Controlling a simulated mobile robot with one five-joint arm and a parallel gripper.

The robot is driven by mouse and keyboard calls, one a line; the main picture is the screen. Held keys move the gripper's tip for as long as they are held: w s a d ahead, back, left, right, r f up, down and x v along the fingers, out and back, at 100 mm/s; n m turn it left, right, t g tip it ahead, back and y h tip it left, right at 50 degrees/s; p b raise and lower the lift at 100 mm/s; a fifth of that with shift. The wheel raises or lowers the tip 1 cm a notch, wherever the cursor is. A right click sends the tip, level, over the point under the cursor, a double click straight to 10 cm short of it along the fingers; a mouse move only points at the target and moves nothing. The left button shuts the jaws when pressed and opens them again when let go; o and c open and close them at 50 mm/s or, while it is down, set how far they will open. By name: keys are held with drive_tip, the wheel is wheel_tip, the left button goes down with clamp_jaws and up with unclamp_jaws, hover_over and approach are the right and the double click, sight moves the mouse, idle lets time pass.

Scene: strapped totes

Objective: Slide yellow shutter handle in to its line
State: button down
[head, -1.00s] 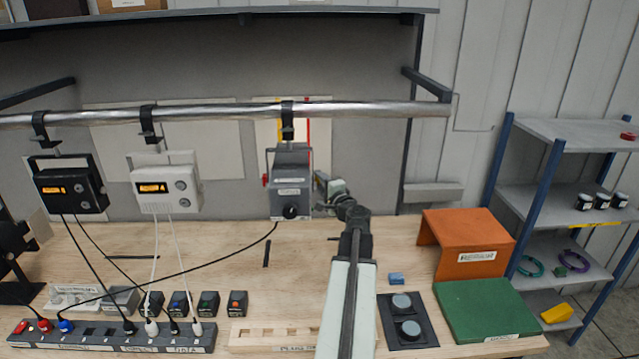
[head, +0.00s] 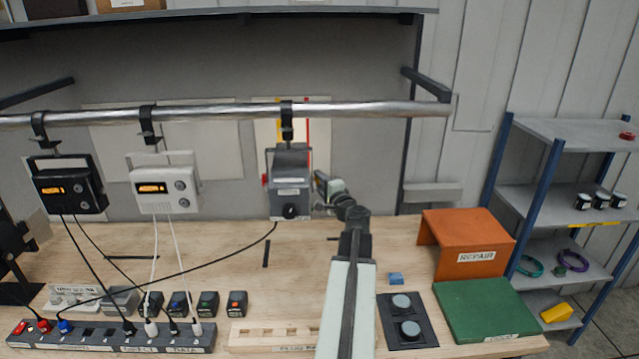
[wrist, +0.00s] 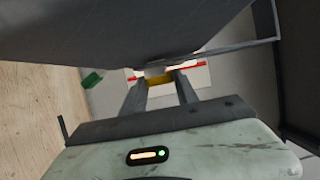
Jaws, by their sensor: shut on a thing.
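The yellow shutter handle (wrist: 160,80) shows in the wrist view between my two fingers, in front of a white panel with a red line (wrist: 195,66). My gripper (wrist: 160,88) is shut on the handle. In the head view, the white panel (head: 265,134) is on the back wall behind a hanging grey device, with a yellow strip (head: 279,132) and a red vertical line (head: 308,132). My gripper's tips are hidden there behind the grey device, at its right side. I cannot tell the gap between handle and line.
The grey device (head: 290,180) hangs from a metal rail (head: 220,110) close beside my gripper; its dark body fills the top of the wrist view. A white device (head: 165,188) and a black device (head: 68,187) hang to the left. An orange stand (head: 465,235) is on the bench right.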

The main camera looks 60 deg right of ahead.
drive_tip(key=shift+s+d, duration=0.1)
drive_tip(key=shift+s, duration=0.05)
drive_tip(key=c, duration=0.9)
unclamp_jaws()
drive_tip(key=v, duration=0.8)
drive_tip(key=shift+d, duration=0.1)
